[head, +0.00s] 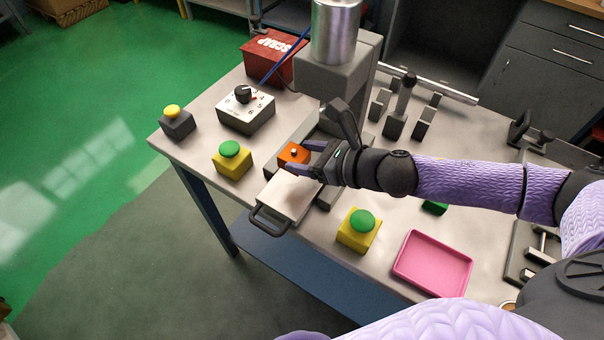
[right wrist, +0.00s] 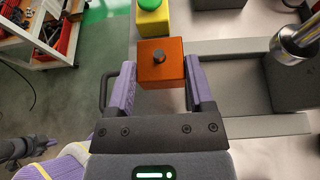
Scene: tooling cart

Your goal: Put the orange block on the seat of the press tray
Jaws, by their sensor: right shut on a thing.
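The orange block (head: 293,154) has a small knob on top and is held at the press tray. My right gripper (head: 304,158) is shut on it, with one finger on each side; the right wrist view shows the block (right wrist: 160,64) between the two purple fingers (right wrist: 160,82). The press tray (head: 290,196) is a pale slide with a dark front handle (head: 268,222), drawn out in front of the press (head: 336,70). The block is over the tray's rear part. Its underside and the seat are hidden, so I cannot tell whether it touches. My left gripper is not in view.
Green-topped yellow buttons stand left (head: 231,159) and right (head: 359,230) of the tray. A dial box (head: 246,112), a yellow-topped grey button (head: 176,122) and a red scrap bin (head: 272,58) are further left. A pink tray (head: 432,264) lies at the front right.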

